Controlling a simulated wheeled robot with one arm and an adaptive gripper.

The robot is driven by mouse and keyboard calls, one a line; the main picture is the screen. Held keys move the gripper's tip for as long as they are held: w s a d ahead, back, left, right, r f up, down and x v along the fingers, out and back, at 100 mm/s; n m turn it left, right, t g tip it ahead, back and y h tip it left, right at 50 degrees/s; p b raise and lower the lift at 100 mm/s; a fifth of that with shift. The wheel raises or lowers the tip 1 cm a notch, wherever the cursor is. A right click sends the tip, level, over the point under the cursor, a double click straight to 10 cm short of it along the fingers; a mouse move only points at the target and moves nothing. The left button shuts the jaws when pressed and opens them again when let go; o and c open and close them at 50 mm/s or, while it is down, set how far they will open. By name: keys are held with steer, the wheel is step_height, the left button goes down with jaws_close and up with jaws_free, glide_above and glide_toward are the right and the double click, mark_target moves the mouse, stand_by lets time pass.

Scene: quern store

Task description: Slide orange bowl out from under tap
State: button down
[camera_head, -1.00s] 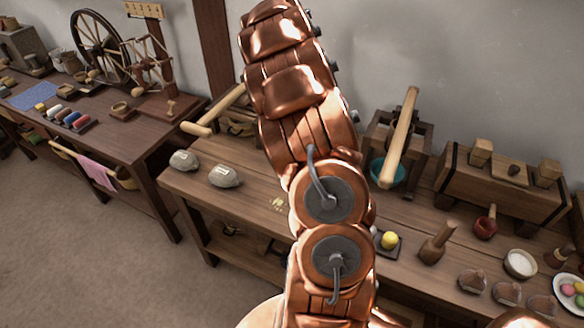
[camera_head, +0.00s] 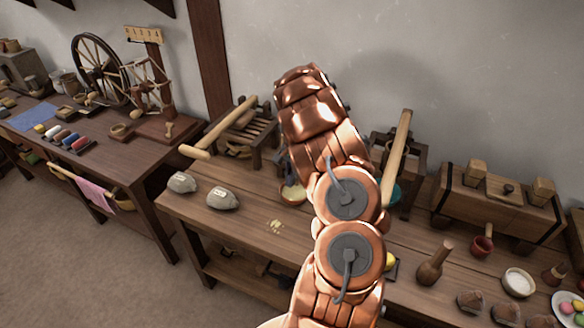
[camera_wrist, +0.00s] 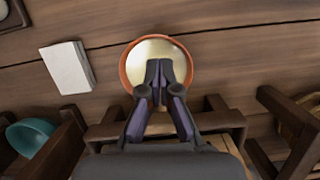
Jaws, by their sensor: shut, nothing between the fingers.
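The orange bowl (camera_wrist: 126,66) sits on the wooden bench with pale cream contents inside. In the head view part of the bowl (camera_head: 291,199) shows just left of my arm, which hides the rest. In the wrist view my gripper (camera_wrist: 159,72) is shut and empty, with its fingertips over the inside of the bowl. I cannot tell how far above the contents they are. In the head view my arm hides the gripper. I cannot make out a tap clearly; a wooden frame (camera_wrist: 105,131) stands beside the bowl.
A teal bowl (camera_wrist: 31,136) sits in another wooden stand. A white block (camera_wrist: 67,67) lies near the orange bowl. Bare bench shows around the pale crumbs (camera_head: 275,226).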

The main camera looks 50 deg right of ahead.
mark_target(289, 190)
steer(key=shift+p+x, duration=0.5)
steer(key=shift+x, duration=1.65)
